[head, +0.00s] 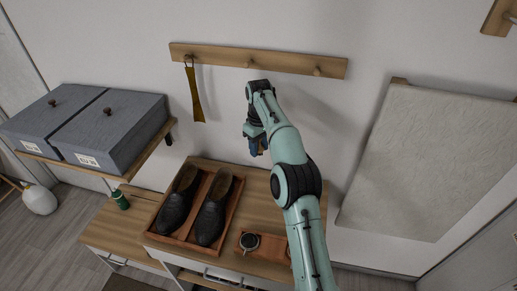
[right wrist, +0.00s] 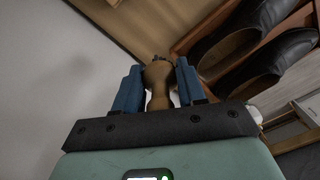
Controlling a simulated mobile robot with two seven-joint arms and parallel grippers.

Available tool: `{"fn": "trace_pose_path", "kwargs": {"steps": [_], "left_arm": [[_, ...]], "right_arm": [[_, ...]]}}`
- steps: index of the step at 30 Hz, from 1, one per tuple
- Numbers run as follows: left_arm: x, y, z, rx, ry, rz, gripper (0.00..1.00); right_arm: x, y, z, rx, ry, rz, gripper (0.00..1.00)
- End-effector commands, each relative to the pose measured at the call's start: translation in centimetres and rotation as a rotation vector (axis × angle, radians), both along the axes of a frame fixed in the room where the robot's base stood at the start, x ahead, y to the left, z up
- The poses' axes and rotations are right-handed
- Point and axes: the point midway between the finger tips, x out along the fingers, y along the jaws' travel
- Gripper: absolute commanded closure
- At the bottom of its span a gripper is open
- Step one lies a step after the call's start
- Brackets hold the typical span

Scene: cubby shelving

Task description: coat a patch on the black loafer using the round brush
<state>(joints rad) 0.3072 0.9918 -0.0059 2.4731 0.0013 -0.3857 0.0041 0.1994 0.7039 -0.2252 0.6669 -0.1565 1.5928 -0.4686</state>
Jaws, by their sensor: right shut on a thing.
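Two black loafers lie side by side in a wooden tray (head: 168,237) on the bench; the left loafer (head: 174,209) and the right loafer (head: 211,220) both point toward me. Parts of both show at the upper right of the right wrist view. My right gripper (head: 256,147) is above the back of the bench, to the right of the loafers and apart from them. In the right wrist view, its blue fingers are shut on the round brush (right wrist: 157,78), whose wooden handle shows between them. The bristles are hard to make out. My left gripper is out of view.
A small round tin (head: 249,242) sits on a wooden tray (head: 273,243) right of the loafers. A green bottle (head: 120,200) stands at the left. Grey boxes (head: 117,128) rest on a shelf above it. A shoehorn (head: 194,95) hangs from the peg rail (head: 258,61).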

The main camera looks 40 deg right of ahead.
Motion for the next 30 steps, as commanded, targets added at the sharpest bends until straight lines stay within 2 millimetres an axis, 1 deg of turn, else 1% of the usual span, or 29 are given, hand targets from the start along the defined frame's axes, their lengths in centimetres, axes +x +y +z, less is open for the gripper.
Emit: {"fn": "trace_pose_path", "kwargs": {"steps": [5, 8, 11, 17, 24, 27, 30], "left_arm": [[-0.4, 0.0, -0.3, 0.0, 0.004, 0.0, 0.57], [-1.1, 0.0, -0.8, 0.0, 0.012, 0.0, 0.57], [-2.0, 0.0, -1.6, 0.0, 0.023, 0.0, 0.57], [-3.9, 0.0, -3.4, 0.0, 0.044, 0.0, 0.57], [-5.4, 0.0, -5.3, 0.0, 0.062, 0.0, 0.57], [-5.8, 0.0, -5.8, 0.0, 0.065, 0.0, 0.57], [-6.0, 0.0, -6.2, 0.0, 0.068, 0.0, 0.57]], "right_arm": [[-0.4, 0.5, -0.2, 0.003, 0.004, -0.004, 0.91], [-1.3, 1.6, -0.6, 0.006, 0.011, -0.013, 0.91], [-2.7, 3.3, -1.3, 0.009, 0.018, -0.026, 0.91], [-6.7, 7.8, -3.0, 0.01, 0.025, -0.04, 0.91], [-12.4, 13.3, -5.3, 0.006, 0.017, -0.026, 0.91], [-14.6, 15.0, -6.2, 0.003, 0.01, -0.017, 0.91], [-16.2, 16.3, -6.9, 0.002, 0.004, -0.007, 0.91]]}}
